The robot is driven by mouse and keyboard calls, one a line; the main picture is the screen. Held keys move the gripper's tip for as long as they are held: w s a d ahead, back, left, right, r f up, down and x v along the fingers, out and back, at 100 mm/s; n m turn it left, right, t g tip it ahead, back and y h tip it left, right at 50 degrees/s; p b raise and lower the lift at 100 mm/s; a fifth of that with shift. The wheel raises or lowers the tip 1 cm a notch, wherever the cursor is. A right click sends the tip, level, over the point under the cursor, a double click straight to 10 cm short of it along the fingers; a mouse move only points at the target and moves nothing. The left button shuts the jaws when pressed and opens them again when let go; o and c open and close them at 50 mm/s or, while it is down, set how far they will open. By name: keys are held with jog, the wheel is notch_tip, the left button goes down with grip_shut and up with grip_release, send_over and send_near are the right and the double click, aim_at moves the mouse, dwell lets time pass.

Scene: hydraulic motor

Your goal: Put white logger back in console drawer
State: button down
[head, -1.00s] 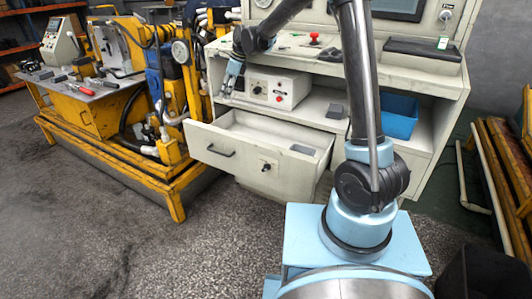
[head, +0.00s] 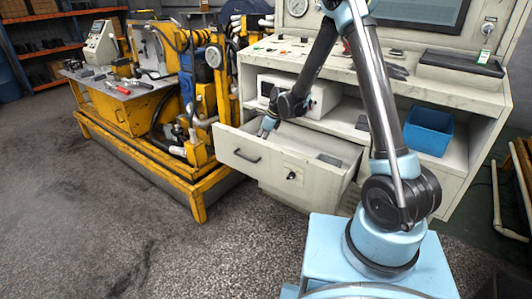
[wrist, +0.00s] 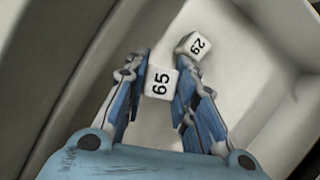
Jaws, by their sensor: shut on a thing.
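In the wrist view a small white block marked 65 (wrist: 161,83), which looks like the white logger, sits between the fingers of my gripper (wrist: 160,68). The gripper is shut on it. A second white block marked 29 (wrist: 194,45) shows just past the right fingertip, over the pale drawer interior. The console drawer (head: 240,153) is pulled open in the head view. My gripper (head: 267,127) points down into its left end. The held block is hidden in the head view. I cannot tell whether it touches the drawer floor.
A flat dark grey item (head: 329,158) lies in the drawer's right part. Above the drawer, a white control box (head: 322,97) and a blue bin (head: 429,130) stand on the console shelf. A yellow machine stand (head: 150,135) is at the left, with open floor in front.

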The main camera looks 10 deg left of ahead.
jog(key=shift+f, duration=2.55)
jog(key=c, duration=1.3)
grip_release()
jog(key=shift+f, duration=0.1)
